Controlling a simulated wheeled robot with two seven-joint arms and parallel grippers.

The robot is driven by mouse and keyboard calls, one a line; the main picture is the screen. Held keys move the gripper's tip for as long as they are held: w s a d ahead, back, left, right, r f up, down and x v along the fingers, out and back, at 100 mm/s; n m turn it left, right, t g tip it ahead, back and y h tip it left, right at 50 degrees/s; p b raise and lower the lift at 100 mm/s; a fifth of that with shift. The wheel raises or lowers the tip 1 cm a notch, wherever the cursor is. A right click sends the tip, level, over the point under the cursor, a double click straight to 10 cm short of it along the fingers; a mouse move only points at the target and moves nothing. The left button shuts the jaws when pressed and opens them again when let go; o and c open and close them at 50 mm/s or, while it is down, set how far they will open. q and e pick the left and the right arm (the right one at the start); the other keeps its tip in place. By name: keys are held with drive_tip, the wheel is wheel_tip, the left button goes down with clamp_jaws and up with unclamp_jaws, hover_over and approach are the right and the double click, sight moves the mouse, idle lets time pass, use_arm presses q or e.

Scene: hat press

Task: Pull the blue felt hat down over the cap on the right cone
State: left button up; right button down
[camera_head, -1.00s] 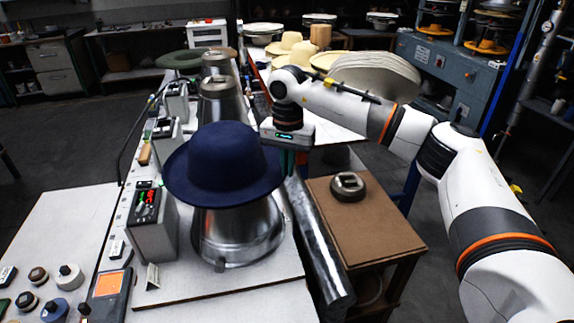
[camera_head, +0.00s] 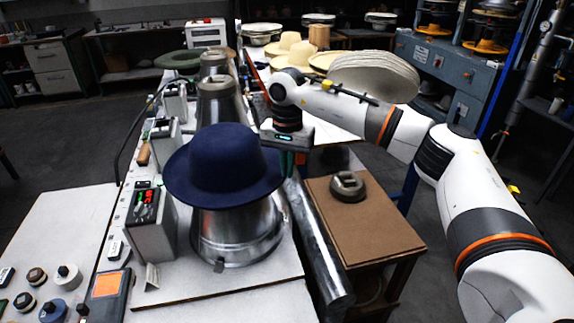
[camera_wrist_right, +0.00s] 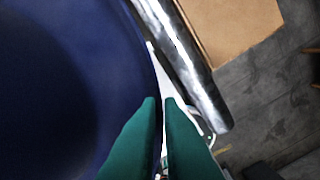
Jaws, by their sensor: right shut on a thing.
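The blue felt hat (camera_head: 222,165) sits over the top of the nearest metal cone (camera_head: 236,236) in the head view, its brim sloping around the cone's upper part. The cap is hidden under the hat. My right gripper (camera_head: 291,163) is at the right edge of the brim, pointing down. In the right wrist view the hat (camera_wrist_right: 75,75) fills the left side, and the green fingers (camera_wrist_right: 162,100) are shut on the brim edge. My left gripper is not in view.
A control box (camera_head: 150,222) stands close left of the cone. A metal pipe (camera_head: 318,245) and a brown side table (camera_head: 365,230) with a dark metal block (camera_head: 348,187) lie to the right. More cones (camera_head: 218,95) stand behind.

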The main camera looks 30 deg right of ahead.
idle(0.3)
drive_tip(key=c, duration=1.5)
unclamp_jaws()
drive_tip(key=shift+r+p, duration=2.8)
drive_tip(key=shift+r, duration=1)
drive_tip(key=shift+s+f, duration=0.1)
drive_tip(key=shift+f, duration=0.05)
